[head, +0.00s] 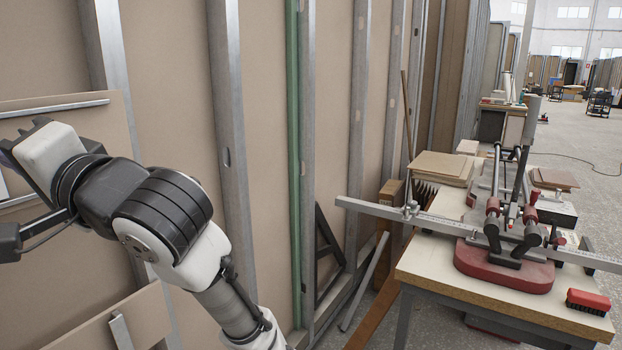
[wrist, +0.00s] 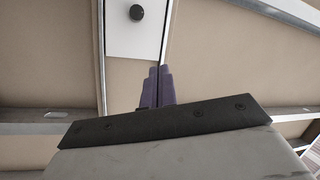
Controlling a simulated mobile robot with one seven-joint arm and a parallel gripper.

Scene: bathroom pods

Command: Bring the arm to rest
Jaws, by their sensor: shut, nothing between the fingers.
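My arm (head: 165,215) rises from the bottom of the head view and bends toward the left edge. Its wrist end is held up in front of the wall panels, and the fingers cannot be made out there. In the wrist view my gripper (wrist: 158,78) shows two purple fingers side by side, touching each other with nothing between them. Beyond the fingertips is a white panel with a round dark knob (wrist: 137,13). The fingers appear apart from it.
Metal studs (head: 230,120) and beige boards form a wall close behind my arm. A workbench (head: 430,275) with a red-based cutting tool (head: 505,268) and a red brush (head: 588,301) stands at the right. A long metal rail overhangs the bench's left side. Open floor shows far right.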

